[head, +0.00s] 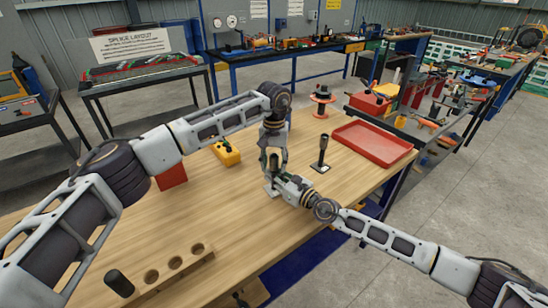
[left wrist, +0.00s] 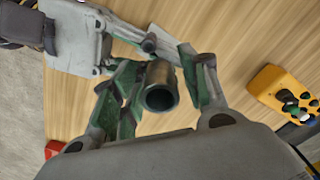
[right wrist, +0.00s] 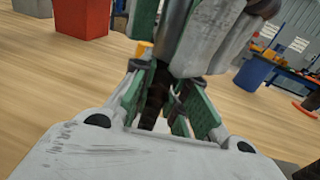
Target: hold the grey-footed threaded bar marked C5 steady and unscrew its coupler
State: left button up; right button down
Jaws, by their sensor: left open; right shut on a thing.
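The threaded bar (right wrist: 154,101) stands upright, dark and ribbed, between the fingers of my right gripper (right wrist: 163,108), which is shut on it below the coupler. The coupler (left wrist: 159,88) is a dark hollow cylinder at the bar's top, seen from above in the left wrist view. My left gripper (left wrist: 160,85) comes down from above, open, with one finger on each side of the coupler. In the head view both grippers, left (head: 272,160) and right (head: 277,185), meet at the bar and mostly hide it. I see no C5 mark; the foot is hidden.
Another upright bar with a dark top (head: 322,150) stands right of my grippers. A red tray (head: 372,143), a yellow control box (head: 226,152), a red block (head: 171,177) and an orange spool (head: 322,100) are on the table. A wooden rack (head: 163,270) with holes holds a black cylinder (head: 119,284).

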pick_arm(q)
jog(key=shift+c, duration=0.3)
grip_shut()
